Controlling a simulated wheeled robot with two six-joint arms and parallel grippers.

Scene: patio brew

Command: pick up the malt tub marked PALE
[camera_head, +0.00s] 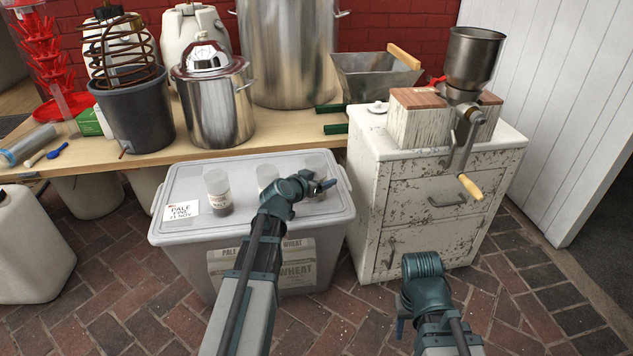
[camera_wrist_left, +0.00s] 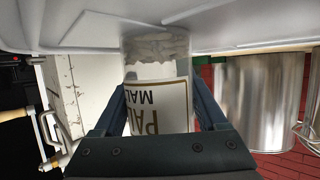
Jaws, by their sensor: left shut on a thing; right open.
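A small clear tub with a PALE MALT label (camera_wrist_left: 157,100) is between my left gripper's fingers in the left wrist view, upside down in the picture. Its base is at the grey crate's lid; I cannot tell whether it touches. In the head view this tub (camera_head: 317,161) is at the lid's right end, partly hidden by my left gripper (camera_head: 322,186), which is shut on it. Two similar tubs stand to its left: one near the middle (camera_head: 266,176) and one further left (camera_head: 217,190). My right gripper (camera_head: 402,322) is open and low, in front of the white cabinet.
The lidded grey crate (camera_head: 180,236) carries a PALE card (camera_head: 182,210) on its left. The worn white cabinet (camera_head: 400,210) with a grain mill (camera_head: 474,60) stands at right. Behind is a wooden bench (camera_head: 180,157) with steel pots. Brick floor is clear in front.

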